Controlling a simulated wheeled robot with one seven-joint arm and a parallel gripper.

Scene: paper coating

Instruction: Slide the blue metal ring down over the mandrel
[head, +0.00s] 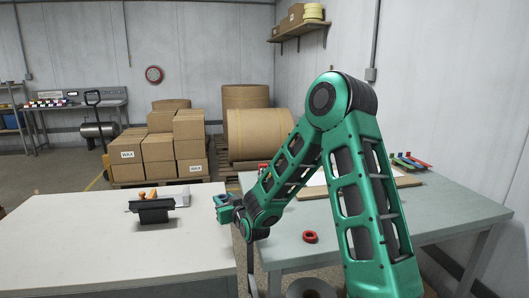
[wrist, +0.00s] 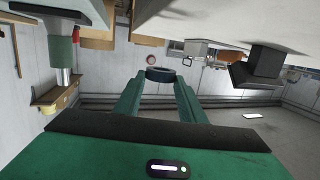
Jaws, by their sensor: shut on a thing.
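My gripper (head: 224,208) is over the gap between the two tables, near the white table's right edge. In the wrist view its green fingers (wrist: 160,92) are shut on a dark blue ring (wrist: 161,75) at their tips. The ring is small and hard to make out in the head view. A dark stand (head: 154,209) with orange knobs sits on the white table, left of my gripper and apart from it; it also shows in the wrist view (wrist: 262,68). I cannot tell for sure which part is the mandrel.
The white table (head: 80,240) is mostly clear. On the grey-green table (head: 455,213) at right lie a red ring (head: 310,237) and a board (head: 405,181), partly behind my arm. An upright grey and green cylinder (wrist: 62,52) shows in the wrist view. Boxes (head: 158,148) stand behind.

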